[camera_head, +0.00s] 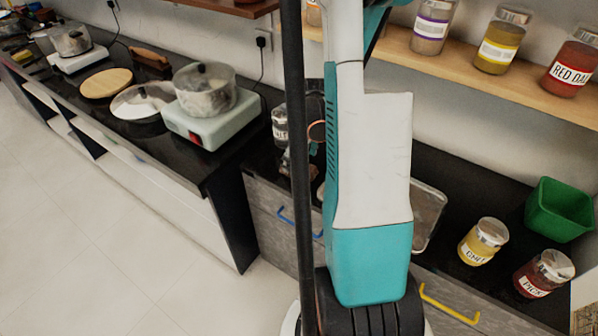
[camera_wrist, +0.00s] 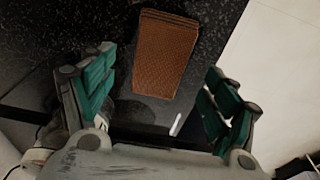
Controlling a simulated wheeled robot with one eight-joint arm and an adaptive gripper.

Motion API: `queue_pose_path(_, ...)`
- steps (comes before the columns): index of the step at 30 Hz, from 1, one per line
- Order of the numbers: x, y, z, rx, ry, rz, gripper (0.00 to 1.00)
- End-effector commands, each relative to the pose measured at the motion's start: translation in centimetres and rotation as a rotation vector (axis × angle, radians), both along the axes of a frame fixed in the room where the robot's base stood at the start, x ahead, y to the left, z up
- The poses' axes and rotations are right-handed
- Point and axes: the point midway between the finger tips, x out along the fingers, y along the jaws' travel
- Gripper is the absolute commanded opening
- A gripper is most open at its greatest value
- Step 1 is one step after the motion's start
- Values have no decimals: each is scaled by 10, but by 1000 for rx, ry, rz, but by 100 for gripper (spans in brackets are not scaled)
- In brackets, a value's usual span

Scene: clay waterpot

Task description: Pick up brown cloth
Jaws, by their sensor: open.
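The brown cloth (camera_wrist: 166,55) lies folded on the black speckled countertop (camera_wrist: 65,30) in the wrist view, near the counter's edge. It looks like a flat, textured brown rectangle. My gripper (camera_wrist: 160,90) shows in the wrist view with its two green-padded fingers spread wide apart. One finger is to the left of the cloth and the other to the right, with nothing held between them. The near end of the cloth reaches into the space between the fingers. The cloth is not made out in the head view, where my arm covers the middle.
In the head view, a green bin (camera_head: 560,208), a yellow-filled jar (camera_head: 483,242) and a red jar (camera_head: 543,274) stand on the right counter. A shelf (camera_head: 480,72) with jars is above. A stove with a pot (camera_head: 205,90) is at left. The floor (camera_head: 90,240) is clear.

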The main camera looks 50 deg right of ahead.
Motion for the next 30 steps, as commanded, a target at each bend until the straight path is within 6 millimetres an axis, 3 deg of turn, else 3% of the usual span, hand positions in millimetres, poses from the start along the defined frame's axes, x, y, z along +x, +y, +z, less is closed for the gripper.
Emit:
queue_pose_path(1, 0, 0, -12, 0, 0, 0, 80)
queue_pose_path(6, 3, 0, -34, 0, 0, 0, 80)
queue_pose_path(14, 3, 0, -35, 0, 0, 0, 80)
queue_pose_path(20, 3, 0, -35, 0, 0, 0, 35)
queue_pose_path(24, 3, 0, -35, 0, 0, 0, 29)
queue_pose_path(30, 3, 0, -35, 0, 0, 0, 29)
